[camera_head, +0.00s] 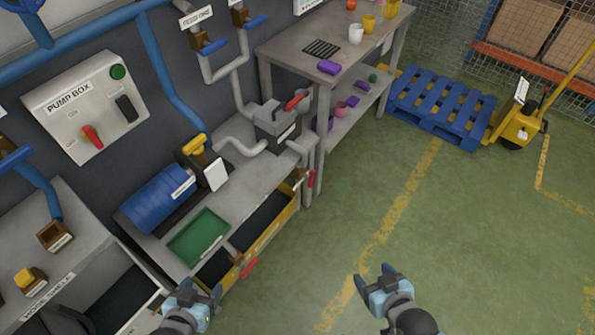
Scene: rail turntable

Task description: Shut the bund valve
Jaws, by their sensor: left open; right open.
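A yellow-edged bund (268,237) with dark basins runs along the low front of the pump bench. A red handle (250,268) sits at its near front edge, and another red handle (311,178) hangs at its far end by the table leg. I cannot tell for sure which is the bund valve, nor whether either is open or shut. My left gripper (201,288) is open and empty, below and left of the near red handle in the picture. My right gripper (374,276) is open and empty over the green floor, well right of that handle.
A blue pump motor (158,200), a green tray (198,236) and a grey block with a red lever (296,101) are on the bench. A pump box (86,105) is on the wall. A workbench (285,48) and blue pallet (440,108) stand further back.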

